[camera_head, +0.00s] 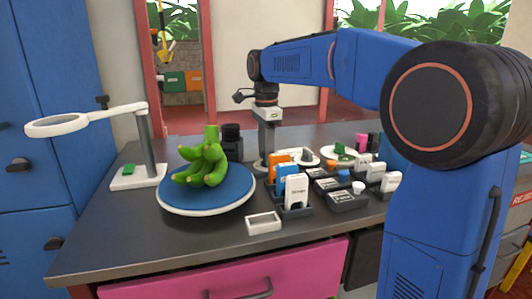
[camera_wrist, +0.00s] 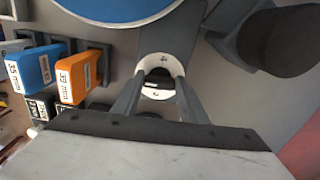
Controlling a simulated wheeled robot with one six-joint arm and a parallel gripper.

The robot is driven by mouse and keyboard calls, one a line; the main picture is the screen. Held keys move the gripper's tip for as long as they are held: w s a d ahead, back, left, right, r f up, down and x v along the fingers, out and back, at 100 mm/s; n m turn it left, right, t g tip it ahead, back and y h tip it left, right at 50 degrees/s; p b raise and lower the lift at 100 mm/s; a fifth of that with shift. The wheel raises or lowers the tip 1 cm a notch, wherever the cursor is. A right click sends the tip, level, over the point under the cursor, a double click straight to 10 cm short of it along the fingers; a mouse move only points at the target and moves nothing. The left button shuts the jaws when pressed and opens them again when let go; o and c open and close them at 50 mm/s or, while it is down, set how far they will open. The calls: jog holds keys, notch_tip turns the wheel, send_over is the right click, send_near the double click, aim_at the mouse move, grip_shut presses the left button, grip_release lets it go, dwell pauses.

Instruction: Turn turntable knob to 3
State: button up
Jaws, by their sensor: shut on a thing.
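The turntable is a round blue disc with a white rim (camera_head: 232,200), carrying a bunch of green bananas (camera_head: 208,165). Its blue edge also shows at the top of the wrist view (camera_wrist: 115,8). A grey arm runs from the disc to a round white housing with a small knob (camera_wrist: 158,80), dark and white, in the wrist view. My gripper (camera_wrist: 158,88) points down with a finger on either side of the knob, shut on it. It also shows in the head view (camera_head: 268,150). The number the knob points to cannot be read.
Blue (camera_wrist: 33,68) and orange (camera_wrist: 77,77) labelled blocks stand in holders left of my gripper. A dark cylinder (camera_wrist: 282,42) stands to its right. A magnifier lamp (camera_head: 150,150) is at the table's left. A small white tray (camera_head: 263,223) lies in front.

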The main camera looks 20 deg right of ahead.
jog(key=shift+r+m, duration=0.1)
jog(key=shift+m, duration=0.2)
dwell(0.4)
jog(key=o, duration=1)
jog(key=shift+o, duration=0.2)
notch_tip(320, 180, up, 17)
jog(key=shift+r, duration=0.15)
